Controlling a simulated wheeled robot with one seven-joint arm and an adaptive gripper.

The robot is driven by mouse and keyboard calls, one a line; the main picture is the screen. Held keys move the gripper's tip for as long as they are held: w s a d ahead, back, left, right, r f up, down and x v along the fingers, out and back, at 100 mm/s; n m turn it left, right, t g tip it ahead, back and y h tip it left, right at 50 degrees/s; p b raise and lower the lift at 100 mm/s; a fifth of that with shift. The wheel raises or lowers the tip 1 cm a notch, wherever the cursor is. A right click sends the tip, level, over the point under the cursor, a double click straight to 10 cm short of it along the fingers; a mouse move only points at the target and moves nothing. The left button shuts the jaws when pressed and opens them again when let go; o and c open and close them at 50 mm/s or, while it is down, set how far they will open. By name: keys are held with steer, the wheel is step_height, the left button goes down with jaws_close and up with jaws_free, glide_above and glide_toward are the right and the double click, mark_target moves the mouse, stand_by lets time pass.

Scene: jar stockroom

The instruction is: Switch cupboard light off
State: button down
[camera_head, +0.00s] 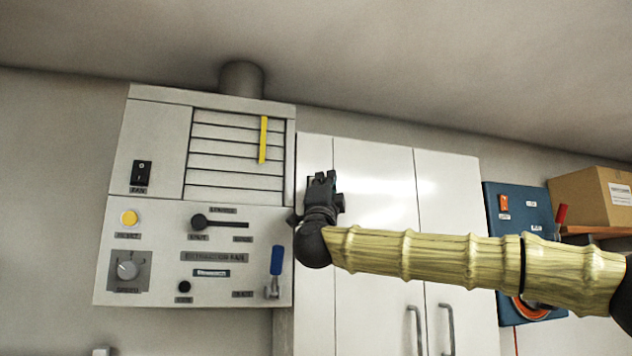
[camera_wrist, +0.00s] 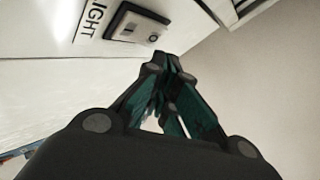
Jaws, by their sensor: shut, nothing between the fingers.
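The cupboard light switch (camera_wrist: 138,27) is a dark-framed plate with a pale rocker marked with a line and a circle. It shows in the wrist view on a white surface beside a label whose visible letters read "IGHT". My gripper (camera_wrist: 168,62) is shut and empty, its fingertips just below and right of the switch in that view. I cannot tell whether they touch it. In the head view my gripper (camera_head: 322,180) is raised in front of the white cupboard (camera_head: 375,195), near its upper left. The light switch is hidden there behind my gripper.
Left of the cupboard is a grey extraction fan panel (camera_head: 150,215) with a black fan switch (camera_head: 141,173), a knob, a slider and a blue-handled valve (camera_head: 276,262). A blue board (camera_head: 505,215) hangs at right, beside a cardboard box (camera_head: 590,197) on a shelf.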

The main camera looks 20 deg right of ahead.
steer(key=shift+w+r+b, duration=0.1)
steer(key=shift+w+b, duration=0.2)
steer(key=shift+w, duration=0.5)
stand_by(0.9)
steer(key=shift+s, duration=0.2)
steer(key=shift+s+b, duration=0.65)
steer(key=shift+b, duration=0.2)
steer(key=s+b, duration=0.4)
steer(key=s, duration=0.1)
steer(key=shift+d+f, duration=0.1)
steer(key=shift+f, duration=0.3)
stand_by(0.3)
